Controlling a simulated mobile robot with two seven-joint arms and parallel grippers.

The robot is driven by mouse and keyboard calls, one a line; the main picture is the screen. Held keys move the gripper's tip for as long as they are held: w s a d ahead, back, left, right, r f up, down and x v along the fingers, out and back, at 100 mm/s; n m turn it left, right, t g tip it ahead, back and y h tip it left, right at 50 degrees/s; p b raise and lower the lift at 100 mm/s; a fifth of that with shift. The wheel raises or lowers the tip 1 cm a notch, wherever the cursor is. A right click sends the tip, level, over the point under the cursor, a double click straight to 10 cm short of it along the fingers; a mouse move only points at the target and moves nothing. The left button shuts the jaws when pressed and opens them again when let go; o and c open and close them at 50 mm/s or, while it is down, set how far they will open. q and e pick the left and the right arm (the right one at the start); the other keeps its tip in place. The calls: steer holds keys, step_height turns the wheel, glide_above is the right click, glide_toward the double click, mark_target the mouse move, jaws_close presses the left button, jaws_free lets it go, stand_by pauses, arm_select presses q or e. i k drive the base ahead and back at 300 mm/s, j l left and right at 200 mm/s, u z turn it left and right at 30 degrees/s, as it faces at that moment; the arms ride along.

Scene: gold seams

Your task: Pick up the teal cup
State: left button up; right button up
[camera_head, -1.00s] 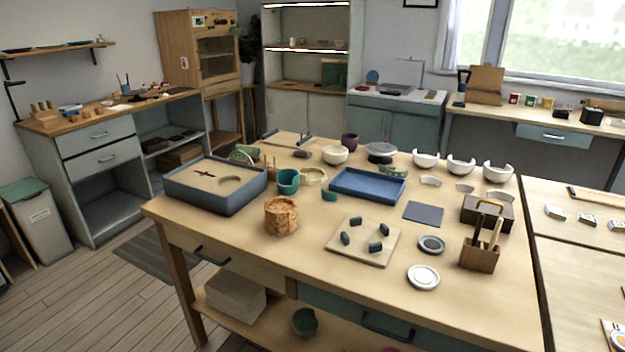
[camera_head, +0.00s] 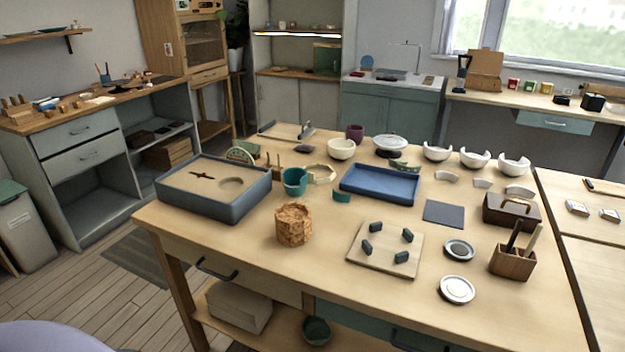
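The teal cup (camera_head: 294,182) stands on the wooden worktable, just right of the grey sand tray. A notch or chip shows at its rim. A small teal piece (camera_head: 342,196) lies to its right on the table. A pale ring-shaped piece (camera_head: 320,174) is right beside the cup, behind it. Neither of my grippers shows in the head view.
The grey sand tray (camera_head: 236,206) stands left of the cup, the blue tray (camera_head: 352,188) to its right. A cork-like round block (camera_head: 293,226) is in front. A board with dark pegs (camera_head: 370,262) lies nearer the table's front edge.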

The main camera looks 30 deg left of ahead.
mark_target(295, 178)
steer(key=j+z, duration=0.35)
steer(key=j, duration=0.4)
steer(key=j+z, duration=0.35)
steer(key=j, duration=0.4)
